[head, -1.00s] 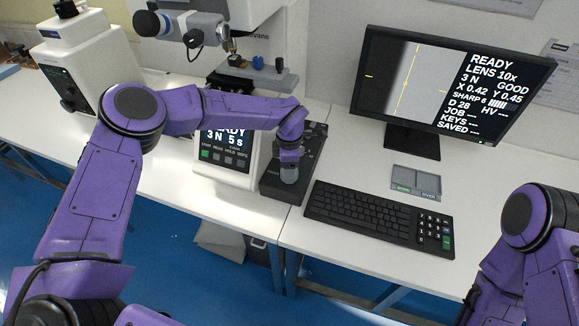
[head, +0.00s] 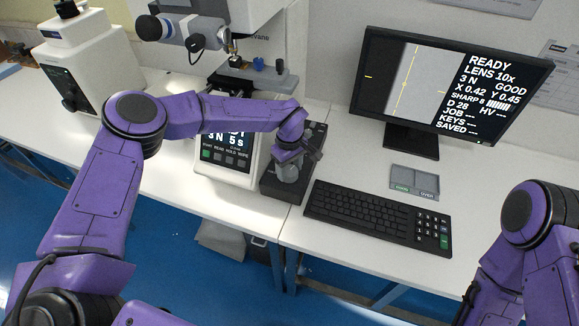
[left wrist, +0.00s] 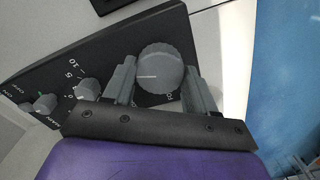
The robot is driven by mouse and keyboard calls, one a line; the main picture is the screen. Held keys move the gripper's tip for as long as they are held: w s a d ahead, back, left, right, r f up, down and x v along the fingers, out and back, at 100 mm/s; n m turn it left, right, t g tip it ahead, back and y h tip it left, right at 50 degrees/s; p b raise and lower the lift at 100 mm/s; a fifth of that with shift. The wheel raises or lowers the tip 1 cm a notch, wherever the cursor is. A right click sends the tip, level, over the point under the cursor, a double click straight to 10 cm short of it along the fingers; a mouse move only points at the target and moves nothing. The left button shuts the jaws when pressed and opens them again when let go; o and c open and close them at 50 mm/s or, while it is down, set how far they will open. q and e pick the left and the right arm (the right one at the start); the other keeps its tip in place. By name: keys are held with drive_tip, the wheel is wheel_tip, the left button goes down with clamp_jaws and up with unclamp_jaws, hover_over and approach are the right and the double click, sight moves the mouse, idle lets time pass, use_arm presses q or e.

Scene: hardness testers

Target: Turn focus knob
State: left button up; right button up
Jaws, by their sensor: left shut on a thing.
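A large grey round knob (left wrist: 163,68) with a white index line stands on a black control box (head: 270,184). My left gripper (head: 287,172) reaches down over the box's front part in the head view and hides the knob there. In the left wrist view its two grey fingers (left wrist: 163,84) stand on either side of the knob, shut on it. The monitor (head: 455,92) reads READY, LENS 10x, 3 N, GOOD and SHARP 8, beside a grey picture with yellow marks. My right gripper is out of view.
A black keyboard (head: 370,213) lies right of the box, with a grey two-part tray (head: 415,180) behind it. A tester's panel (head: 222,158) stands left of the box. Smaller knobs (left wrist: 88,89) sit on the box beside the gripper.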

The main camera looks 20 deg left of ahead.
sight(290, 170)
use_arm(q)
drive_tip(key=shift+w+r+m, duration=0.1)
drive_tip(key=shift+m, duration=0.5)
drive_tip(key=shift+m, duration=0.3)
drive_tip(key=o, duration=1.1)
drive_tip(key=shift+c, duration=0.2)
drive_tip(key=shift+r, duration=0.35)
wheel_tip(290, 170, up, 10)
drive_tip(key=b, duration=0.2)
drive_tip(key=shift+f+b, duration=0.15)
drive_tip(key=shift+b, duration=0.25)
